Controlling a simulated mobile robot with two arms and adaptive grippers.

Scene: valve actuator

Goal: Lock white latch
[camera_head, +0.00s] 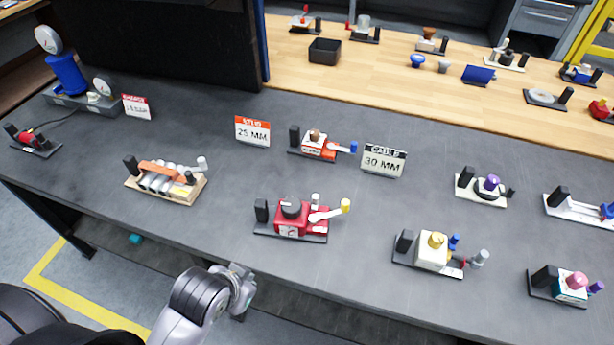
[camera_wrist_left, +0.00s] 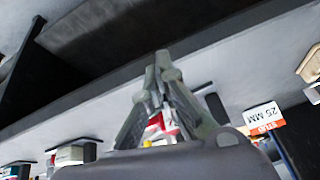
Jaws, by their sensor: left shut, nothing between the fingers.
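A red valve fixture (camera_head: 291,216) with a white lever (camera_head: 325,214) tipped in yellow stands near the table's front edge in the head view. Another fixture at the right edge has a long white part (camera_head: 580,209) with a blue end. I cannot tell which is the white latch. My left gripper (camera_head: 242,289) is in front of the table edge, below and left of the red fixture, and touches nothing. In the left wrist view its fingers (camera_wrist_left: 161,68) meet at the tips, shut and empty. They partly hide a red and white thing behind. My right gripper is not in view.
The dark table (camera_head: 215,225) carries several fixtures on black bases. A white block fixture (camera_head: 433,255) stands right of the red one. Signs stand behind: 25 MM (camera_head: 252,131) and 30 MM (camera_head: 384,160). The front edge left of the red fixture is clear.

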